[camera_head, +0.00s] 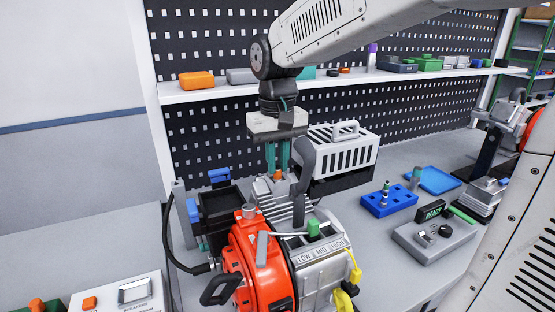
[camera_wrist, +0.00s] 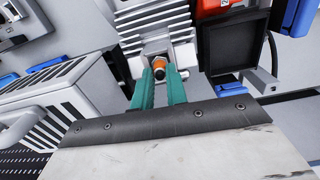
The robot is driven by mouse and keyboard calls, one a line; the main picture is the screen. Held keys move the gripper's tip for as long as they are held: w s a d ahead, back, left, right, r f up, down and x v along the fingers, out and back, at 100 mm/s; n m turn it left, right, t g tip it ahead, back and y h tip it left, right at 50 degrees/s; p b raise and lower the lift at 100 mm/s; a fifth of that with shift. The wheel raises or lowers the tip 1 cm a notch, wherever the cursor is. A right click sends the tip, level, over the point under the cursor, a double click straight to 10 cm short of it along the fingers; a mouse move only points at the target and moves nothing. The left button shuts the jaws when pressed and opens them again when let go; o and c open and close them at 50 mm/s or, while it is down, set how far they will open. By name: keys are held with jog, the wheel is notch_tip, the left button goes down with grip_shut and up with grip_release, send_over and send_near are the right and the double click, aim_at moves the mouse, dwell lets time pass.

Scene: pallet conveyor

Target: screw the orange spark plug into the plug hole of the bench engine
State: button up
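The orange spark plug (camera_wrist: 158,63) is at the tips of my gripper's two teal fingers, its dark end toward the wrist camera. In the head view the plug (camera_head: 277,176) shows as a small orange spot just below the fingertips. My gripper (camera_head: 278,166) points down above the finned top of the bench engine (camera_head: 262,262). The fingers (camera_wrist: 161,76) are about a plug's width apart, and the gripper looks shut on the plug. A metal hex part and the engine's fins (camera_wrist: 150,20) lie just beyond it. The plug hole is hidden, and I cannot tell how deep the plug sits.
A white slotted crate (camera_head: 340,152) stands close behind and right of the gripper. A dark bin (camera_head: 220,207) is left of the engine. A blue tray (camera_head: 389,200) and a grey box marked READY (camera_head: 434,240) are at right.

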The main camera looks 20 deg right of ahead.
jog(key=o, duration=0.3)
notch_tip(320, 180, up, 8)
jog(key=shift+f, duration=0.1)
dwell(0.4)
jog(key=shift+a, duration=0.1)
dwell(0.3)
